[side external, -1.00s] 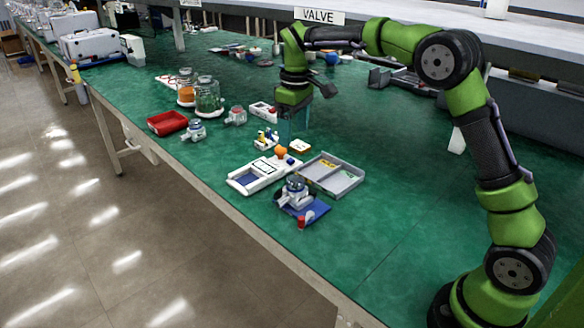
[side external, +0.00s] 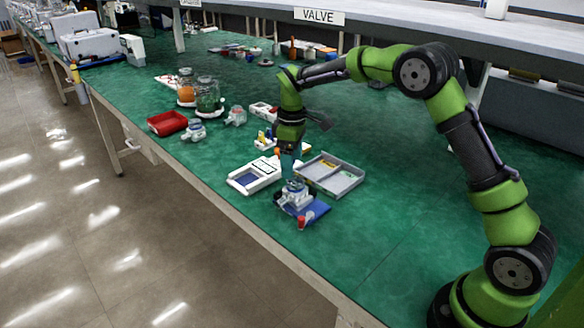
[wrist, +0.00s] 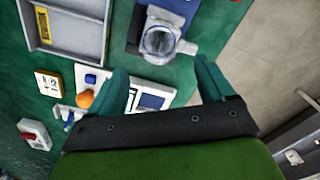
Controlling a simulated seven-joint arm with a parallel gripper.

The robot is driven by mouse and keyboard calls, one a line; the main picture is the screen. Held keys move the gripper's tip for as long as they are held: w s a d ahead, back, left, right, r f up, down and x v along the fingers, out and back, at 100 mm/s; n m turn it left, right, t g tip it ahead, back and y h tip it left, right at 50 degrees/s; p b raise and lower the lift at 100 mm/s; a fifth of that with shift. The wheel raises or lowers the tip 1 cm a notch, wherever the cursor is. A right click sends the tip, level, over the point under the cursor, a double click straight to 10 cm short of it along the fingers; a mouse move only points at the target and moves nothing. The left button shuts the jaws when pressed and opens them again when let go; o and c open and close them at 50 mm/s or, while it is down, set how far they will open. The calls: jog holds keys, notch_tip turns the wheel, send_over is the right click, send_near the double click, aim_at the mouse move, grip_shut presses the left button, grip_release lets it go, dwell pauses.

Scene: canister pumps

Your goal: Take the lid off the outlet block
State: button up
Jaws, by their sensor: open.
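A small pump-like unit (side external: 295,190) with a pale body and a round top stands on a blue mat (side external: 318,206) near the table's front edge. In the wrist view the unit's clear round top (wrist: 160,42) is just beyond the fingertips, with pale fittings around it. I cannot tell which part is the outlet block or its lid. My gripper (side external: 290,166) points down just behind and above the unit. In the wrist view its teal fingers (wrist: 164,78) are apart, with nothing held between them.
A grey divided tray (side external: 335,175) lies right of the gripper. A white device with a screen (side external: 255,175) lies to its left, an orange knob (wrist: 85,99) near it. A red bin (side external: 167,123) and jars (side external: 208,98) stand farther left. The table right of the tray is clear.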

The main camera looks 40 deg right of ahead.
aim_at(295, 179)
jog(key=f, duration=0.4)
jog(key=shift+s+d+f, duration=0.15)
jog(key=shift+s, duration=0.25)
jog(key=shift+f, duration=0.5)
jog(key=c, duration=1.1)
